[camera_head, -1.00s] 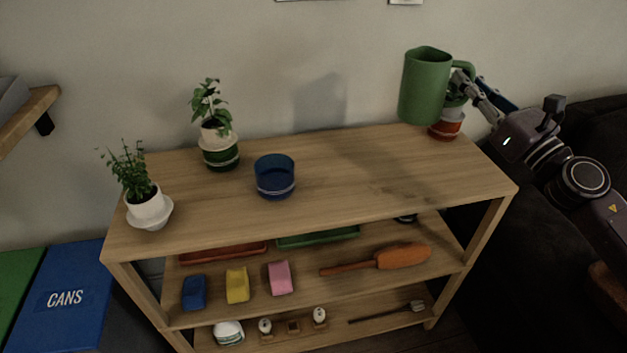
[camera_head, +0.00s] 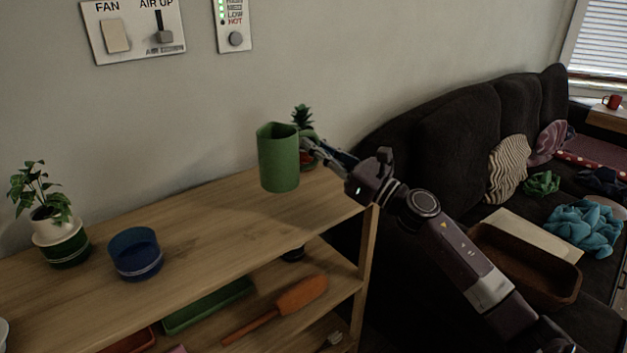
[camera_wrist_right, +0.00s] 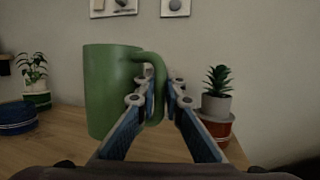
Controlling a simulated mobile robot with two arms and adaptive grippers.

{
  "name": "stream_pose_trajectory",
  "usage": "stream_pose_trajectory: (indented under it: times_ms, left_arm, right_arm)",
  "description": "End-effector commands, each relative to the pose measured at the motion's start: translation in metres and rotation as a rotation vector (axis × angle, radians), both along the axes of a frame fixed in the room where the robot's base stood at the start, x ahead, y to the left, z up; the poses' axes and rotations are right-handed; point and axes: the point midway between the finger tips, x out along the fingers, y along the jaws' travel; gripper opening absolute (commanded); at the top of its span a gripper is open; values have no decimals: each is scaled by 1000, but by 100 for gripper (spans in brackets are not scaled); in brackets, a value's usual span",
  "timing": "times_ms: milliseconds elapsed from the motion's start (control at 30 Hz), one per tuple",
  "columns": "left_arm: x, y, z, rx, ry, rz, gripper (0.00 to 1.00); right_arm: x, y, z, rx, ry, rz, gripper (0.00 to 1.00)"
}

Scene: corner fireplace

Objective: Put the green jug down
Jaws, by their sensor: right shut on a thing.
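The green jug (camera_head: 278,158) is upright over the right part of the wooden shelf's top (camera_head: 215,217) in the head view. My right gripper (camera_head: 308,146) is shut on its handle from the right. The right wrist view shows the jug (camera_wrist_right: 109,90) at the left, with the fingers (camera_wrist_right: 162,95) on either side of its handle (camera_wrist_right: 157,85). I cannot tell whether the jug's base touches the top or hangs a little above it. My left gripper is not in view.
A blue pot (camera_head: 135,254) and a plant in a white and green pot (camera_head: 62,243) stand left of the jug. A small succulent (camera_wrist_right: 217,92) in a grey and red pot stands close right of the gripper. The top between blue pot and jug is clear.

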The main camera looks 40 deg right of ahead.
Motion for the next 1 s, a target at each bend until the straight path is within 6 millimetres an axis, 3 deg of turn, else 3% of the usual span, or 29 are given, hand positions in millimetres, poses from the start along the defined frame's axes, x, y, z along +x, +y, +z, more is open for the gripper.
stream_pose_trajectory:
  times_ms: [100,533,1000]
  left_arm:
    - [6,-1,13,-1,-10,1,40]
    - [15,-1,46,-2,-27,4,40]
    - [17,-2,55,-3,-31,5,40]
  right_arm:
    - [0,-1,-22,5,-2,-2,0]
    - [0,-1,-68,4,-1,-1,0]
    - [0,0,-73,0,-3,0,0]
